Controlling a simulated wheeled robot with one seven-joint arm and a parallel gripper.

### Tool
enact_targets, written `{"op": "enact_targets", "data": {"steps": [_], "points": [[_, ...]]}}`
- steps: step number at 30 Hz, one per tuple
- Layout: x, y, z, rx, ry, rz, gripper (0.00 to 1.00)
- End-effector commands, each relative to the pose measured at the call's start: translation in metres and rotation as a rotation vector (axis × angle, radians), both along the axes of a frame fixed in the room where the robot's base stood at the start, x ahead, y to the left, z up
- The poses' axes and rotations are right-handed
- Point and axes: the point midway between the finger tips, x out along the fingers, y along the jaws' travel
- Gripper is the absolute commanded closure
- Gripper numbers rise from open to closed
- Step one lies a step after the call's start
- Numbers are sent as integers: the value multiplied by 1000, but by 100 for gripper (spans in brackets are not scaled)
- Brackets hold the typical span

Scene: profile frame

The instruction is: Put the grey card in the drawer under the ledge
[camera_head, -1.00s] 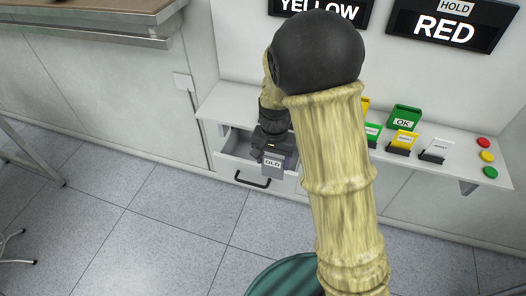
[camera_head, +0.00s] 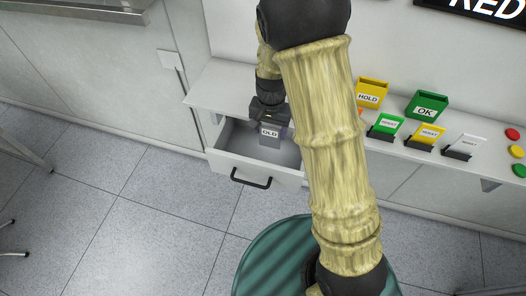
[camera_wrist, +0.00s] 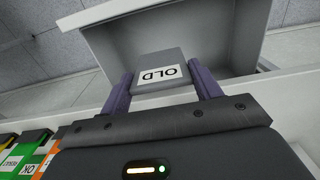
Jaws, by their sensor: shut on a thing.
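The grey card (camera_head: 270,138) bears a white label reading "OLD". My gripper (camera_head: 271,122) is shut on it and holds it upright over the open drawer (camera_head: 225,160) under the ledge (camera_head: 215,88). In the wrist view the card (camera_wrist: 160,58) sits between the two purple fingers of my gripper (camera_wrist: 163,85). Behind it the drawer's pale inside (camera_wrist: 225,40) shows. I cannot tell whether the card touches the drawer floor. My arm hides part of the ledge.
On the ledge stand a yellow HOLD box (camera_head: 370,92), a green OK box (camera_head: 426,106) and several small cards in black holders. Coloured buttons (camera_head: 516,152) are at the right. A metal-edged worktop (camera_head: 100,10) is at upper left.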

Motion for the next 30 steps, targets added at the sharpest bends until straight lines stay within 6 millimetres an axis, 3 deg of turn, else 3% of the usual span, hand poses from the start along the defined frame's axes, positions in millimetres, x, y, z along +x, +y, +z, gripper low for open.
{"op": "enact_targets", "data": {"steps": [8, 18, 30], "points": [[0, 0, -5, 0, 2, 0, 59], [0, -1, -58, -1, 4, -2, 59], [0, 0, -66, -1, 1, 0, 59]]}}
